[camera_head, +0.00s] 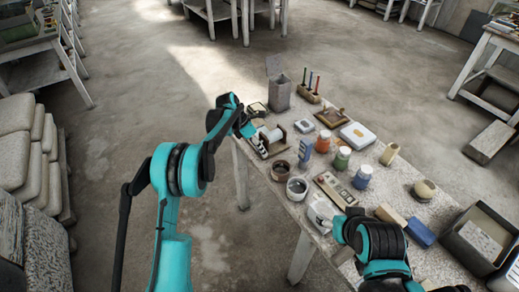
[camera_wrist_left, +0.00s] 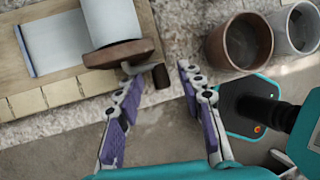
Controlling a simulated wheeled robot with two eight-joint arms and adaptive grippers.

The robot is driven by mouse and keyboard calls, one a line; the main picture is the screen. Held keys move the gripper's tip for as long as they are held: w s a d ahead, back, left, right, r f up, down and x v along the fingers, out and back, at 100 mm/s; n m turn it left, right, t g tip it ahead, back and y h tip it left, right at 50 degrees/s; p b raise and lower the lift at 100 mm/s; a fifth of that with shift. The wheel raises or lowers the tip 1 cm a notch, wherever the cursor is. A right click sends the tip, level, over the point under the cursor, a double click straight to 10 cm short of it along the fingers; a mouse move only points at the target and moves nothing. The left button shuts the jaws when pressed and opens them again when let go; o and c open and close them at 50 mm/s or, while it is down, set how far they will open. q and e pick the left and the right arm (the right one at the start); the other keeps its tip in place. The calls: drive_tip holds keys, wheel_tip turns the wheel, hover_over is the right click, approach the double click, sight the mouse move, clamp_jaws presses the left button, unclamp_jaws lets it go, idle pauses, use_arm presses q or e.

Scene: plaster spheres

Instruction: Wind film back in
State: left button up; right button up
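The film winder (camera_head: 279,142) is a wooden base with a pale roll, on the table's left edge. In the left wrist view the roll (camera_wrist_left: 112,20) has a pale strip of film (camera_wrist_left: 58,42) lying out over the board to a dark bar. A brown round end (camera_wrist_left: 118,53) and a dark crank knob (camera_wrist_left: 161,76) face me. My left gripper (camera_head: 259,146) is at the winder's near side; its fingers (camera_wrist_left: 162,84) are apart, the knob between their tips without clear contact. My right gripper is at the table's near edge; its fingers are not clear.
A brown cup (camera_wrist_left: 240,42) and a grey cup (camera_wrist_left: 296,27) stand close right of my left fingers. Jars, a white box (camera_head: 357,135), a blue block (camera_head: 421,232) and other small items crowd the table.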

use_arm(q)
clamp_jaws()
drive_tip(key=shift+s+d+f+t+y, duration=0.1)
drive_tip(key=shift+f+t+y, duration=0.05)
drive_tip(key=shift+t+y, duration=0.55)
drive_tip(key=shift+f+m+t+y, duration=0.3)
drive_tip(key=shift+m+t+y, duration=0.15)
drive_tip(key=shift+t, duration=0.55)
unclamp_jaws()
